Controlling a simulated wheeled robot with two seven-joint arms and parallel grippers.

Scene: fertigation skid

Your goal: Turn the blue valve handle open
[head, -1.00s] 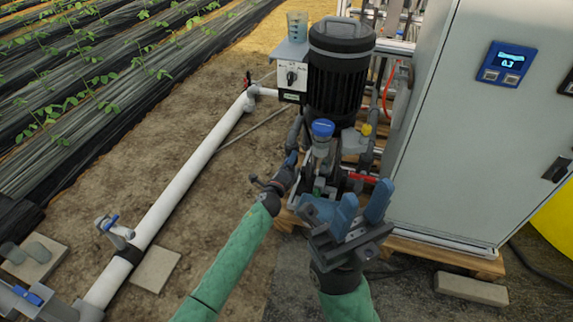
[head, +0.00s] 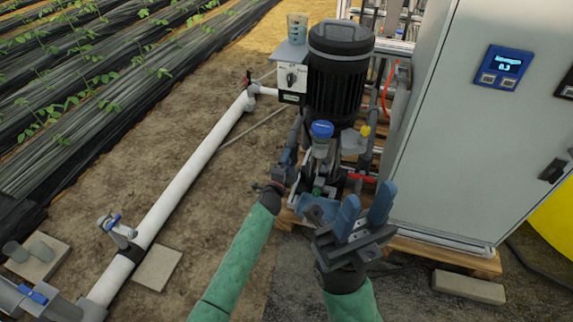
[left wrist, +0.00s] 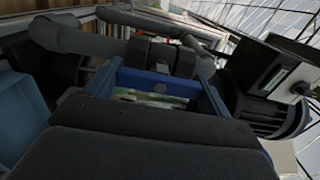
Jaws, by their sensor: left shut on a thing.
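My left gripper (head: 287,172) reaches to the pipework at the left of the pump, and its jaws are small and partly hidden in the head view. In the left wrist view its blue fingers (left wrist: 150,95) stand close in front of dark pipe fittings. My right gripper (head: 366,212) is open and empty, fingers apart, in front of the pump base.
The black pump motor (head: 338,75) stands behind the grippers, with a blue-capped fitting (head: 321,131) close by. A grey cabinet (head: 445,130) bounds the right. A white pipe (head: 190,175) crosses bare soil at left, with another blue-handled valve (head: 113,223).

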